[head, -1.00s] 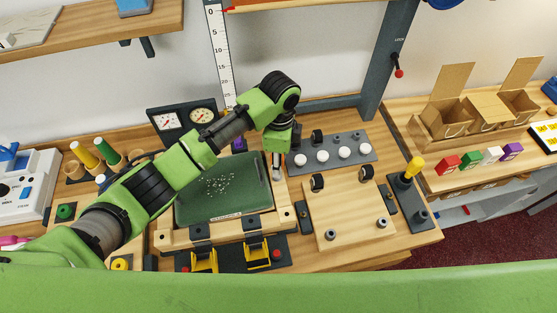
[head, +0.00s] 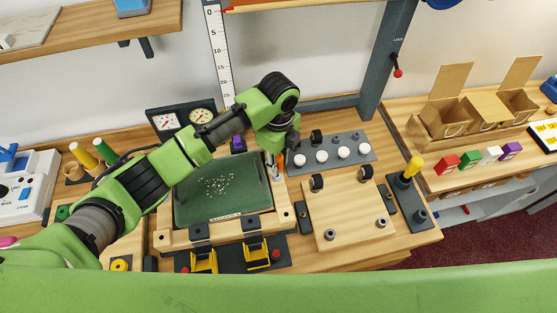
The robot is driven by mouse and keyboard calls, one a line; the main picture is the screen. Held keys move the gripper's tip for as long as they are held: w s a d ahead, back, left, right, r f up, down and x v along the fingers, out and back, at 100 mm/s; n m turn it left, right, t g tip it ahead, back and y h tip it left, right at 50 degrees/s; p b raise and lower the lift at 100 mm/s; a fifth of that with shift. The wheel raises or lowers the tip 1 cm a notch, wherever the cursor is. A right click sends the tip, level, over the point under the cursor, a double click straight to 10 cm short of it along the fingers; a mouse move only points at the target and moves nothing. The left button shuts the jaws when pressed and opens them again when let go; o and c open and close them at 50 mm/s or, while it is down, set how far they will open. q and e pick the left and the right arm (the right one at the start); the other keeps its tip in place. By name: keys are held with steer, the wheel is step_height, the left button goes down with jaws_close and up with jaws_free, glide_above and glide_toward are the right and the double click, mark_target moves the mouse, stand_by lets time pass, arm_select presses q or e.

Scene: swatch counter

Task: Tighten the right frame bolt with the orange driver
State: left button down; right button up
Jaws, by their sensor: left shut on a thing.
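My left gripper (head: 275,170) points down over the right edge of the green screen (head: 222,195). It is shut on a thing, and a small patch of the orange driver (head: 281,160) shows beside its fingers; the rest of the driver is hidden. The wooden frame (head: 240,229) lies around the screen. A dark bolt head, seemingly the right frame bolt (head: 284,217), sits at its front right corner, apart from the gripper. How tight it is cannot be told. My right gripper is not in view.
A grey plate with white knobs (head: 344,152) lies right of the gripper. A wooden board (head: 345,215) with rings and black rollers is in front of it. A yellow-handled tool (head: 413,168) stands farther right. Black-and-yellow clamps (head: 256,251) are at the front.

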arm_select(q)
steer(key=m, duration=0.4)
steer(key=shift+a+m, duration=0.15)
steer(key=shift+m, duration=0.15)
steer(key=m, duration=0.4)
steer(key=shift+s, duration=0.1)
steer(key=c, duration=1.9)
jaws_free()
